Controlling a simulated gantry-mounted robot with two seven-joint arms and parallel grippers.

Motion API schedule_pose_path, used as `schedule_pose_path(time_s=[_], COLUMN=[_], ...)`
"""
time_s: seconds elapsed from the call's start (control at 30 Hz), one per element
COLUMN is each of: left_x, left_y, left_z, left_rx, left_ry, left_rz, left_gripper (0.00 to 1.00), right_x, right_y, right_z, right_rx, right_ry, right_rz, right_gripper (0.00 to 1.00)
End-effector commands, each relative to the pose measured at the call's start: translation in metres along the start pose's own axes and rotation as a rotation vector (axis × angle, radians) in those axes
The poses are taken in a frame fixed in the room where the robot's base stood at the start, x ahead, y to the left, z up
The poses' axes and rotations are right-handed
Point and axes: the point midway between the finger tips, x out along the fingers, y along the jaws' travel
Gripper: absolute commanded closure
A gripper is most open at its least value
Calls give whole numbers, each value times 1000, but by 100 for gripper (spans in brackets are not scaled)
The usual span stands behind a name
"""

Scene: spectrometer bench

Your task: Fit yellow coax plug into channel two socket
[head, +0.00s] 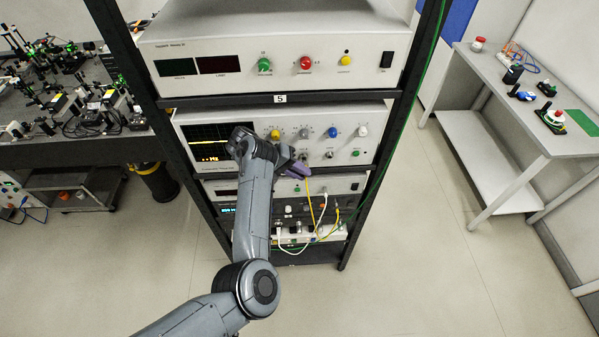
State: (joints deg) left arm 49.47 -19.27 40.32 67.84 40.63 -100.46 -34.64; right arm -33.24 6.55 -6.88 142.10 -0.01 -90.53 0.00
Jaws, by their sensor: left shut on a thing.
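My left gripper (300,166), with purple fingers, is in front of the lower right part of the oscilloscope-like instrument (380,118) in the rack. It is shut at the top end of a yellow cable (310,196), which hangs down from the fingers. The yellow coax plug itself is hidden by the fingers. A row of small sockets, one of them visible (329,155), runs along the lower edge of the panel just above and right of the fingers. I cannot tell whether the plug touches a socket or read the channel labels. My right gripper is not in view.
The black rack post (405,100) stands right of the instrument, with a green cable beside it. White cables and a power strip (300,236) are below. An optics bench (60,150) is at left. A grey table (500,100) is at right. The floor between is clear.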

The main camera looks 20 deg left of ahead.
Motion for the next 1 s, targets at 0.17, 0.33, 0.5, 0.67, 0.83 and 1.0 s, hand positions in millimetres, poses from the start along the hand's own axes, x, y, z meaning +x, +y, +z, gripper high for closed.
schedule_pose_path(time_s=[0.17,0.33,0.5,0.67,0.83,1.0], left_x=[1,0,0,-1,-1,0], left_y=[-1,0,1,1,1,0], left_z=[-6,-7,-5,-1,2,3], left_rx=[0,0,0,-1,-1,-1], left_ry=[0,0,0,0,1,0], left_rz=[0,0,0,0,0,0], left_gripper=[100,100,100,100,100,100], right_x=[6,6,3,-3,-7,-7], right_y=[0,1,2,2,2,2], right_z=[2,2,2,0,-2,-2], right_rx=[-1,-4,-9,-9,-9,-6], right_ry=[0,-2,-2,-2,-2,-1], right_rz=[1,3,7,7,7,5], right_gripper=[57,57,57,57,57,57])
